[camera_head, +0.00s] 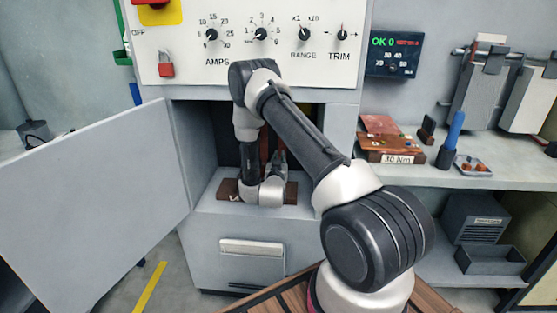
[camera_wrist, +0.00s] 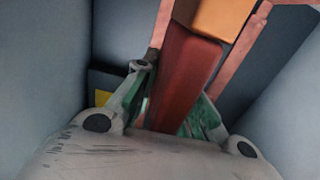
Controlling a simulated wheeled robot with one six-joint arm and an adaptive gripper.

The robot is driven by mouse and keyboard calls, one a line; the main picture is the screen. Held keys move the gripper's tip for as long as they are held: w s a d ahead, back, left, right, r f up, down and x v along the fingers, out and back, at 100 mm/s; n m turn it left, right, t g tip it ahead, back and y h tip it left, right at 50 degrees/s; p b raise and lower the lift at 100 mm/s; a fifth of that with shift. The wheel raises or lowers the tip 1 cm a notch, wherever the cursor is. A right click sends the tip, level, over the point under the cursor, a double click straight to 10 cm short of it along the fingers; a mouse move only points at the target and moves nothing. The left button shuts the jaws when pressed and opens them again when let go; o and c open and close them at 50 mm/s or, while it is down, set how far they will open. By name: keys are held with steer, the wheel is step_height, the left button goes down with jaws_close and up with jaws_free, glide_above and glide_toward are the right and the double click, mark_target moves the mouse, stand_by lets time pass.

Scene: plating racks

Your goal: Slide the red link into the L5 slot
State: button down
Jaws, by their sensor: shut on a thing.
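My gripper (camera_wrist: 178,100) reaches into the open bay of the grey cabinet (camera_head: 245,240). It is shut on the red link (camera_wrist: 188,78), a long dark red bar that runs up and away between the fingers in the wrist view. The link's far end meets or overlaps an orange block (camera_wrist: 212,16); I cannot tell whether they touch. Copper-coloured bars stand to the left (camera_wrist: 160,32) and right (camera_wrist: 238,52) of the link. No L5 label is readable, and the slot cannot be made out. In the head view my arm hides most of the bay.
The cabinet door (camera_head: 95,195) stands open at the left. Grey bay walls (camera_wrist: 50,60) are close on both sides. The right shelf (camera_head: 400,178) holds a box, a blue-handled tool and small parts.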

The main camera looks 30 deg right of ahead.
steer(key=shift+f, duration=3.6)
steer(key=c, duration=1.4)
jaws_free()
